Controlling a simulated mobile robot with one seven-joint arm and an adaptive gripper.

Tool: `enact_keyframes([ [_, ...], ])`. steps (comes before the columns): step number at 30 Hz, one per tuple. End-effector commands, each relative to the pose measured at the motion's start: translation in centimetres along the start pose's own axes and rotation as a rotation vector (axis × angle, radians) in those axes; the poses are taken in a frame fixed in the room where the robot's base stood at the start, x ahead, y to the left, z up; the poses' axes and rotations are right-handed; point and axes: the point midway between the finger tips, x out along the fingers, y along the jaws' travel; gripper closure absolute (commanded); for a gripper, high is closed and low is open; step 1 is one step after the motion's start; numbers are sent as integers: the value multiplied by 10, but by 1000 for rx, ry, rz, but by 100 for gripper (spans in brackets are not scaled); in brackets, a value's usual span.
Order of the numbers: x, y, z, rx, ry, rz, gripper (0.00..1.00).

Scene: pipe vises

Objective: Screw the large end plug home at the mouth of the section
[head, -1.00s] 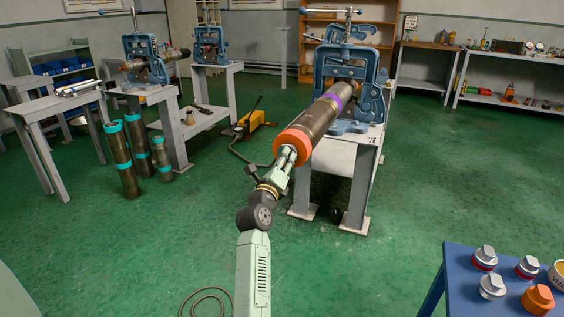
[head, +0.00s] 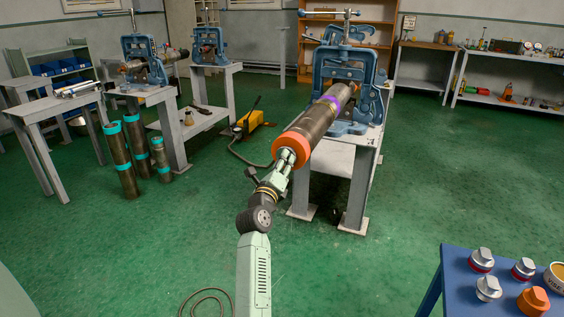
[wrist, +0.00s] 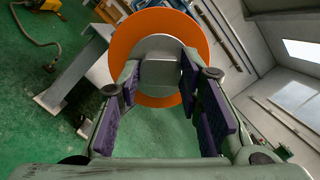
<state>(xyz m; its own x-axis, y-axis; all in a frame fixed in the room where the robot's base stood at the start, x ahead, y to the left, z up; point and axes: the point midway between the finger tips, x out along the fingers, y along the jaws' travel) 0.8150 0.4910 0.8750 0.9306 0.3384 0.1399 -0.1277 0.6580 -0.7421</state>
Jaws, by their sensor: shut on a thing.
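The pipe section (head: 318,120) is clamped in the blue vise (head: 352,85) and points toward me, with an orange ring (head: 291,148) around its mouth and a purple band further back. In the wrist view the orange ring (wrist: 125,40) surrounds a grey plug (wrist: 160,62) with a raised grip block. My gripper (wrist: 160,92) has its purple-padded fingers on both sides of that block and is shut on it. In the head view my gripper (head: 287,160) is at the mouth, in line with the pipe. The plug's threads and how deep it sits are hidden.
A blue table (head: 458,262) at lower right holds several grey plugs and an orange one (head: 534,300). The vise stands on a grey bench (head: 330,160). Upright pipes (head: 120,160) and a yellow pump (head: 255,120) are to the left.

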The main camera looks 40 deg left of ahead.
Motion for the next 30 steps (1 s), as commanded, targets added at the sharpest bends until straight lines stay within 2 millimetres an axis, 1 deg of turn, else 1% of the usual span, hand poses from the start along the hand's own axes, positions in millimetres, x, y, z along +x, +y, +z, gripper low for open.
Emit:
enact_keyframes([
  [11, 0, -1, 0, 0, -1, -1, 94],
  [25, 9, -2, -1, 0, 0, -2, 94],
  [26, 9, -1, -1, 1, -1, -2, 66],
  [30, 9, -1, -1, 1, 0, -2, 57],
])
